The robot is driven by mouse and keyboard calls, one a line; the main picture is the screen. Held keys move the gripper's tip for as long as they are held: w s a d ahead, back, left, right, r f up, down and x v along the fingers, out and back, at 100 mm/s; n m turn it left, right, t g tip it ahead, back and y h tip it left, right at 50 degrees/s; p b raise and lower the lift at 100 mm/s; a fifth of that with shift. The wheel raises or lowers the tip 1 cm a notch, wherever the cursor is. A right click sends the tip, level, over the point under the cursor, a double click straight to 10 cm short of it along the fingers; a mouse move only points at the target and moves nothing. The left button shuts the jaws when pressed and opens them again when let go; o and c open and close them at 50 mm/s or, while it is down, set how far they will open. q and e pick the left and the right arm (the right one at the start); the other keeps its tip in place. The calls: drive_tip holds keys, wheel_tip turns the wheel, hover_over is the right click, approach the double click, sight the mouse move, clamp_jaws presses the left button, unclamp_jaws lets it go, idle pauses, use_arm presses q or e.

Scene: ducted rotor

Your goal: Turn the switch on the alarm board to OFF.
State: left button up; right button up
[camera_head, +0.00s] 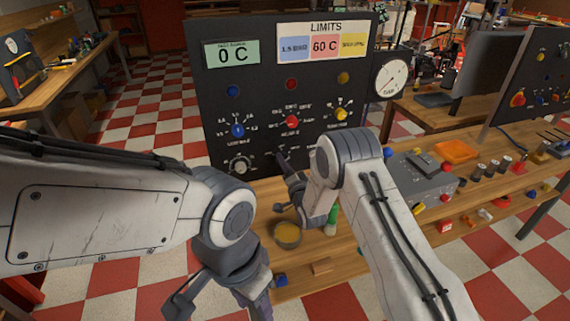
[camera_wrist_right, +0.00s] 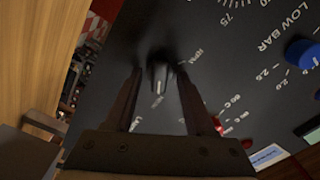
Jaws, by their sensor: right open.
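The alarm board (camera_head: 262,88) is a black upright panel with a green 0 C display, a LIMITS card, lamps and several knobs. My right gripper (camera_head: 282,162) is at the board's lower middle. In the right wrist view, a small black switch knob (camera_wrist_right: 160,74) with a pale mark stands between the fingertips of my open right gripper (camera_wrist_right: 160,88). A gap shows on each side of the knob.
Blue (camera_head: 238,130), red (camera_head: 291,122) and yellow (camera_head: 341,114) knobs sit above the switch area, with a white dial (camera_head: 240,165) to the left. A round gauge (camera_head: 391,78) is right of the board.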

drive_tip(key=shift+c, duration=0.3)
clamp_jaws()
drive_tip(key=shift+n+b, duration=5.9)
drive_tip(key=shift+b, duration=0.35)
